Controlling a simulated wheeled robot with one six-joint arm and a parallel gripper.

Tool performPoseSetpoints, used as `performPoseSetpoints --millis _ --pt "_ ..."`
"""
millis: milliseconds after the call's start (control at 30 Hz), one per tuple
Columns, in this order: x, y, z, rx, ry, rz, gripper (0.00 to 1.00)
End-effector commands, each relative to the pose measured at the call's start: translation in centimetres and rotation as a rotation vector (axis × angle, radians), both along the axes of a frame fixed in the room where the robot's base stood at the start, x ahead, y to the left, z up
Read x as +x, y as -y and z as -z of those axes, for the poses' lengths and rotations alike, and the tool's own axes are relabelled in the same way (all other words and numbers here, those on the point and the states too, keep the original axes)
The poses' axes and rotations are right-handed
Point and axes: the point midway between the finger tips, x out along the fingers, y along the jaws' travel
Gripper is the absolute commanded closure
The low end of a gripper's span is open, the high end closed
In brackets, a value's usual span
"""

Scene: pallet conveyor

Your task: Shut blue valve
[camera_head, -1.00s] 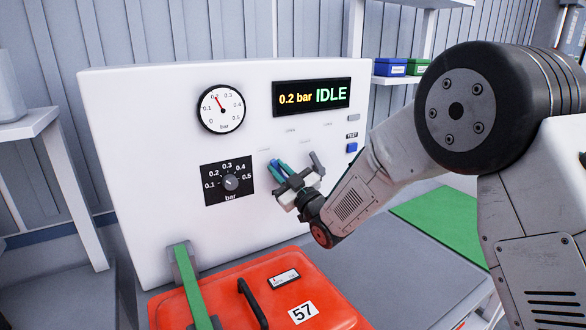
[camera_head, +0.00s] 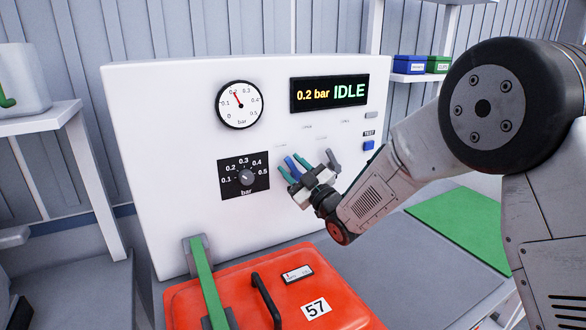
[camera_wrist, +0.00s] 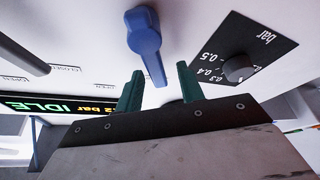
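The blue valve (camera_head: 291,168) is a blue lever on the white panel. In the wrist view the blue lever (camera_wrist: 146,40) has its round hub at the top and its narrow end pointing down toward my gripper. My gripper (camera_head: 294,166) is in front of the panel with two green fingers spread apart. In the wrist view my gripper (camera_wrist: 159,78) is open, with one finger on each side of the lever's narrow end and visible gaps. I cannot tell how deep the lever sits between the fingers. The valve's base is partly hidden by my gripper in the head view.
A grey lever (camera_head: 333,159) sits close to the right of my gripper. A black pressure knob (camera_head: 246,177), a gauge (camera_head: 239,105) and a display (camera_head: 329,94) reading 0.2 bar IDLE are on the panel. An orange case (camera_head: 234,279) marked 57 lies below.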

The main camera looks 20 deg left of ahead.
Motion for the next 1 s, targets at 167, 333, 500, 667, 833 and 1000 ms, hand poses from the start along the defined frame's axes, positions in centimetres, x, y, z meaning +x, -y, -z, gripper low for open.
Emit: performPoseSetpoints --millis 167,333,500,667,833,1000 --pt "0.0 0.2 0.0 0.001 0.000 0.002 0.62" --pt "-0.8 1.4 0.6 0.000 -0.002 0.001 0.62" --pt "-2.5 3.7 1.6 -0.001 -0.002 0.002 0.62" --pt "-3.8 5.3 2.3 -0.001 -0.001 0.001 0.62" --pt "-4.3 5.9 2.5 0.000 0.000 0.000 0.62" --pt "-4.3 6.0 2.6 0.001 0.001 -0.001 0.62"
